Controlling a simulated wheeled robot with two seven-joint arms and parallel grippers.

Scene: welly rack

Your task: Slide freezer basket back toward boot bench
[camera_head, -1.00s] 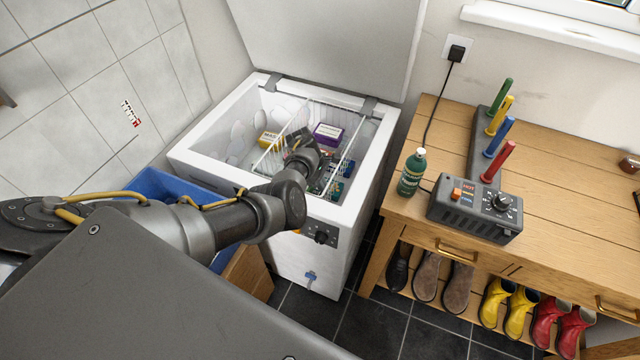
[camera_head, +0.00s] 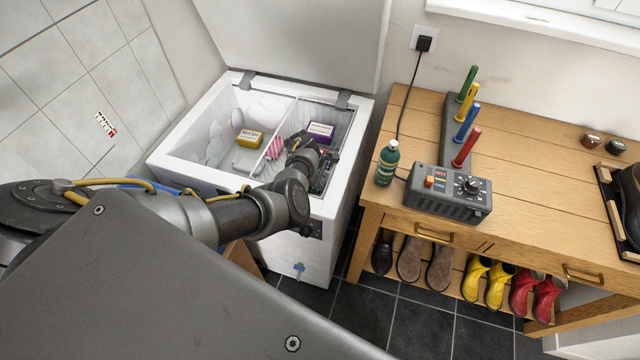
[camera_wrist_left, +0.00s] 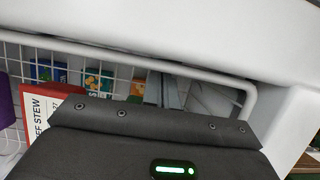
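The white wire freezer basket (camera_head: 296,107) hangs inside the open chest freezer (camera_head: 213,178), at the right part of the opening, on the side of the boot bench (camera_head: 395,215). In the left wrist view its white rim (camera_wrist_left: 90,47) crosses above my gripper. My left gripper (camera_head: 300,150) reaches down into the basket area at the near side. Its grey fingers (camera_wrist_left: 163,92) are at the rim, largely hidden behind my wrist housing, so their closure does not show. My right gripper is out of view.
The basket holds a purple box (camera_head: 320,132) and a red beef stew packet (camera_wrist_left: 45,108). A yellow box (camera_head: 249,138) and a pink striped item (camera_head: 275,148) lie left in the freezer. A green bottle (camera_head: 387,162) and control box (camera_head: 449,192) stand on the bench.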

